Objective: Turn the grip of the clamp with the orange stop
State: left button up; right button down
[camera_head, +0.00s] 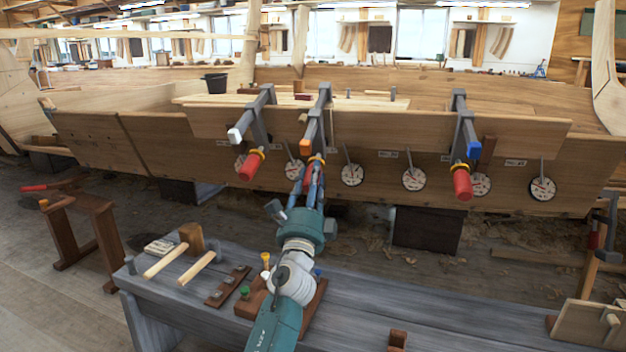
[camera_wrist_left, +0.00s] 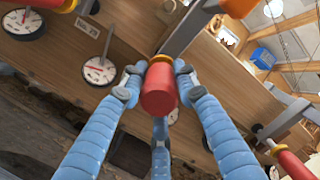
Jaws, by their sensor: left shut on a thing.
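The clamp with the orange stop (camera_head: 307,146) is the middle one of three grey clamps on the plank edge of the hull. Its red grip hangs below a yellow collar, and only a little of it shows in the head view. In the left wrist view the red grip (camera_wrist_left: 160,92) is plain, with the yellow collar above it. My left gripper (camera_head: 313,182) reaches up from below, and its blue fingers (camera_wrist_left: 159,88) are closed around the grip. My right gripper is not in view.
A clamp with a white stop (camera_head: 235,135) hangs close on the left, its red grip (camera_head: 251,166) near my fingers. A clamp with a blue stop (camera_head: 474,150) is farther right. Round dials (camera_head: 414,179) line the hull. A grey bench (camera_head: 420,305) with a mallet (camera_head: 190,238) stands below.

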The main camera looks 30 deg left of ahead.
pick_arm(q)
jog(key=shift+s+a+r, duration=0.1)
jog(key=shift+a+r, duration=0.05)
jog(key=shift+r, duration=0.05)
jog(key=o, duration=1.1)
jog(key=shift+s+f, duration=0.1)
jog(key=shift+f, duration=0.05)
jog(key=v, duration=0.7)
jog(key=shift+s, duration=0.1)
